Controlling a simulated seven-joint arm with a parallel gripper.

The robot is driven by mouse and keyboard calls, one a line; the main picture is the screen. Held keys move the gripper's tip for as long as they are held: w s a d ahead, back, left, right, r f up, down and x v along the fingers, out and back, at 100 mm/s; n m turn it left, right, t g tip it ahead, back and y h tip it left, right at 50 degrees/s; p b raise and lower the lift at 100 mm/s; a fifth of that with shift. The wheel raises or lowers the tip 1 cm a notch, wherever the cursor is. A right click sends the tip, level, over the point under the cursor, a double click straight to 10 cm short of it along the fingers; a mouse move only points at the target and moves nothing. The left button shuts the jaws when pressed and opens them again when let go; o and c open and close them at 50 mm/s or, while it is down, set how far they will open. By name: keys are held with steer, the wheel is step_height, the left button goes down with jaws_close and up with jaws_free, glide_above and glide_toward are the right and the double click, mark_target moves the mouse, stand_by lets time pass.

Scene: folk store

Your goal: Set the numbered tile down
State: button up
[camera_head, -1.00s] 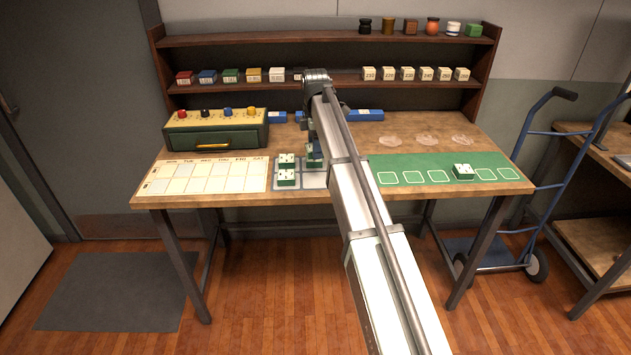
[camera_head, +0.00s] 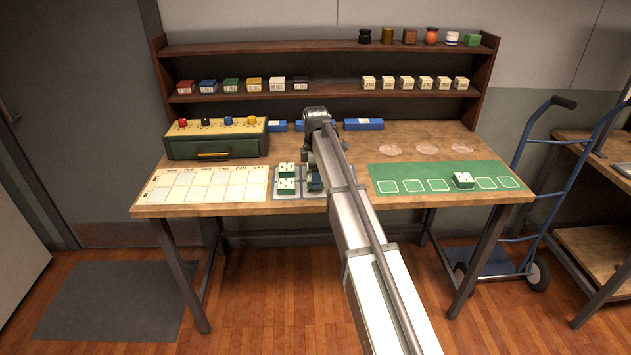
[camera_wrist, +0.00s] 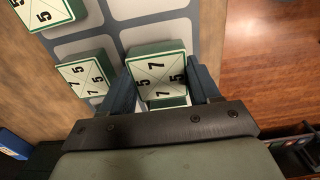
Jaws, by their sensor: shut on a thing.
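My gripper (camera_wrist: 160,82) is shut on a numbered tile (camera_wrist: 157,68), a green block with a white top crossed by diagonals and marked with 5s and 7s. In the head view my gripper (camera_head: 314,181) is low over the right part of the grey mat (camera_head: 301,196), mostly hidden by my arm. I cannot tell if the held tile touches the mat. Two similar tiles stand left of it, a front one (camera_head: 287,187) and a back one (camera_head: 287,170); they also show in the wrist view, the near one (camera_wrist: 84,75) and the far one (camera_wrist: 44,10).
A weekday chart (camera_head: 205,187) lies left of the mat. A green strip (camera_head: 408,172) with outlined squares and one tile (camera_head: 463,180) lies right. A green box with knobs (camera_head: 215,145), blue blocks (camera_head: 363,124) and a shelf (camera_head: 330,93) stand behind. The table's front edge is close.

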steer(key=shift+f, duration=0.95)
steer(key=shift+f, duration=0.1)
steer(key=o, duration=1.2)
steer(key=shift+c, duration=0.2)
step_height(320, 180, up, 12)
